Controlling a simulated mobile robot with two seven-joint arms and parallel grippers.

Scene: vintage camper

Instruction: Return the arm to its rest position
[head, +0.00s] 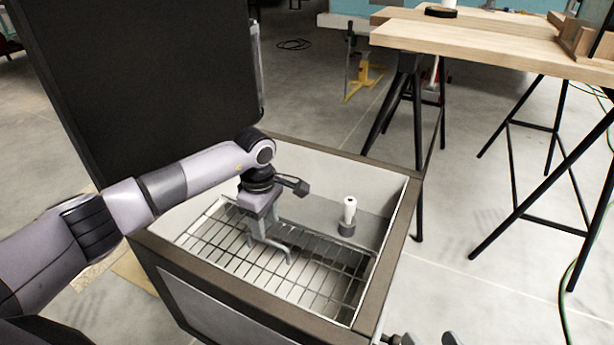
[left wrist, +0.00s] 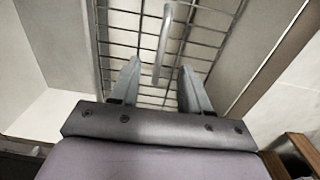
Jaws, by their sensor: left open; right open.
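My left arm reaches in from the left in the head view. My left gripper (head: 272,252) points down inside an open box and is open. In the left wrist view its two fingers (left wrist: 157,85) are spread apart over a wire rack (left wrist: 118,36). A curved pale bar (left wrist: 163,45) shows between the fingers there; I cannot tell whether they touch it. The rack (head: 325,277) lies in the box in the head view. The tips of my right gripper (head: 422,339) just show at the bottom edge, apart and empty.
The box's brown rim (head: 398,258) surrounds the gripper. Its dark raised lid (head: 150,80) stands behind the arm on the left. A white-topped cylinder (head: 349,208) stands at the box's right inside.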

